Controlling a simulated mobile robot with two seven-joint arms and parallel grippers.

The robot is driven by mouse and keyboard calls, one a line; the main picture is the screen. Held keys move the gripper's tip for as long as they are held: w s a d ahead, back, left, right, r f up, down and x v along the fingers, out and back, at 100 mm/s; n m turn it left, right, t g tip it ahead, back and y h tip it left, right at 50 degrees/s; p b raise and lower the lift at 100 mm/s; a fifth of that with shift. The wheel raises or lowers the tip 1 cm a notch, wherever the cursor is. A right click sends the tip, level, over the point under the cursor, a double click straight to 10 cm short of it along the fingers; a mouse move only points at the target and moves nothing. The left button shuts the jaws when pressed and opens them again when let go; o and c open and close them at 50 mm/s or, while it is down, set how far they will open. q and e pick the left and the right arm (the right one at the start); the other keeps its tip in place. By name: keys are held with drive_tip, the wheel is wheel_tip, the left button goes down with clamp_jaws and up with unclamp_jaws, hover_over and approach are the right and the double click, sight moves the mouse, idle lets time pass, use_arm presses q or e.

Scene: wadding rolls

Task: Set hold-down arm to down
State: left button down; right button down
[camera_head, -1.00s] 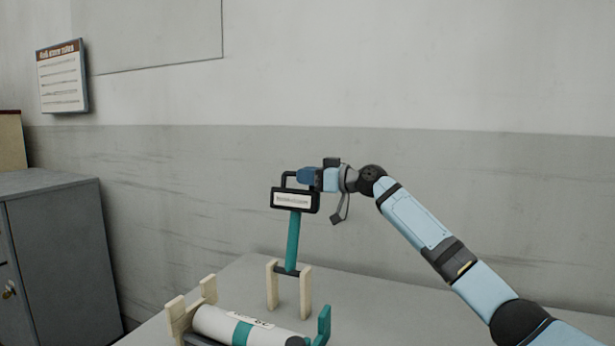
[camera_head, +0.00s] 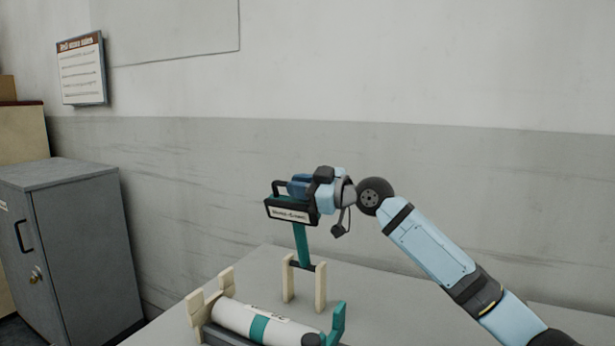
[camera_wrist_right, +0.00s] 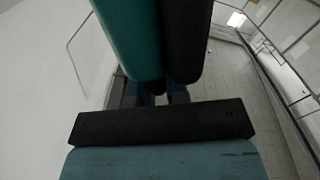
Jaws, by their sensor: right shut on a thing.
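The hold-down arm (camera_head: 302,243) is a teal bar with a black labelled head (camera_head: 291,213) and a black handle at its top. It stands raised, tilted slightly to the left, from a pivot between two pale wooden posts (camera_head: 320,287). My right gripper (camera_head: 296,188) is shut on the handle at the top of the arm. In the right wrist view a teal part (camera_wrist_right: 128,40) and a black part fill the space before the gripper; the fingertips are mostly hidden. My left gripper is out of view.
A white roll (camera_head: 250,322) with a teal band lies in a wooden cradle (camera_head: 196,306) in front of the posts, with a teal bracket (camera_head: 337,322) at its right end. A grey cabinet (camera_head: 85,255) stands at the left. The table (camera_head: 400,310) is clear to the right.

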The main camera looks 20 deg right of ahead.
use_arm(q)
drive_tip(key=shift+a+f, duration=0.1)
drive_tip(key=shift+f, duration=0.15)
use_arm(e)
drive_tip(key=shift+s+a+f+n, duration=0.35)
drive_tip(key=shift+s+a+n, duration=0.05)
drive_tip(key=shift+s+a, duration=0.25)
drive_tip(key=shift+w, duration=0.1)
drive_tip(key=c, duration=1.1)
unclamp_jaws()
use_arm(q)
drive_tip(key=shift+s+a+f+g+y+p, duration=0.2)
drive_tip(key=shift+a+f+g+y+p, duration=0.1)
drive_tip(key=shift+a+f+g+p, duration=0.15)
use_arm(e)
drive_tip(key=shift+v, duration=7)
